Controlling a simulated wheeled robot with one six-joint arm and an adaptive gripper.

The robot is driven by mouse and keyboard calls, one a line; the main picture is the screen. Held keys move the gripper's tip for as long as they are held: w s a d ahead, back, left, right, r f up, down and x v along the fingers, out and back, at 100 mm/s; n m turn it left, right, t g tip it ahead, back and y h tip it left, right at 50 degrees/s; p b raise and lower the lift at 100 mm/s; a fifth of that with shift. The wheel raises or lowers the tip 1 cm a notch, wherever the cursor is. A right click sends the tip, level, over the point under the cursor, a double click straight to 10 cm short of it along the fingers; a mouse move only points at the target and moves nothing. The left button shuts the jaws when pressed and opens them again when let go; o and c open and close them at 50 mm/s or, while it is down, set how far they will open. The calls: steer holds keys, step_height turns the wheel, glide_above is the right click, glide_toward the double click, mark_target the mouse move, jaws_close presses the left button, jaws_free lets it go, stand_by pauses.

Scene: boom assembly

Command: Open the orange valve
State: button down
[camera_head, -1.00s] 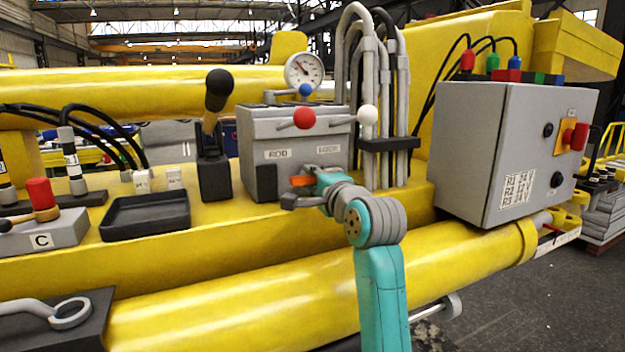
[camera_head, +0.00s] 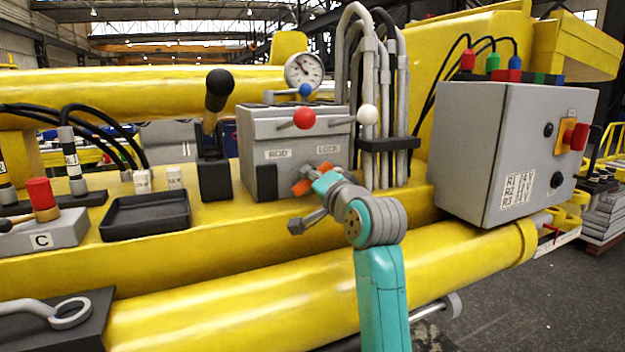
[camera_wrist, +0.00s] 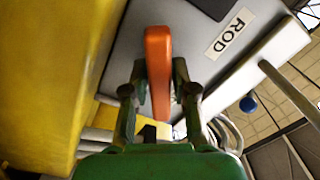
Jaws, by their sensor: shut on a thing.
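The orange valve handle (camera_head: 302,187) is on the lower front of the grey control box, below the "LOCK" label. In the head view it sits tilted and is partly hidden by my gripper (camera_head: 314,180). In the wrist view the long orange handle (camera_wrist: 158,65) stands between the two fingers of my gripper (camera_wrist: 158,85), which is shut on it. The "ROD" label (camera_wrist: 228,33) on the box looks slanted in the wrist view. The valve's stem is hidden.
The grey control box (camera_head: 262,154) carries red (camera_head: 304,118) and white (camera_head: 368,115) knob levers and a pressure gauge (camera_head: 304,71). Hoses (camera_head: 367,110) rise at its right. A black-knobbed lever (camera_head: 217,90) and black tray (camera_head: 146,215) stand left. A yellow cylinder (camera_head: 230,303) runs below.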

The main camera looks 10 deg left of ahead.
steer(key=n, duration=0.5)
steer(key=shift+n, duration=0.3)
steer(key=n, duration=0.5)
steer(key=shift+f+n, duration=0.1)
steer(key=shift+n, duration=0.3)
steer(key=c, duration=1)
jaws_free()
steer(key=shift+c, duration=0.2)
steer(key=v, duration=1.2)
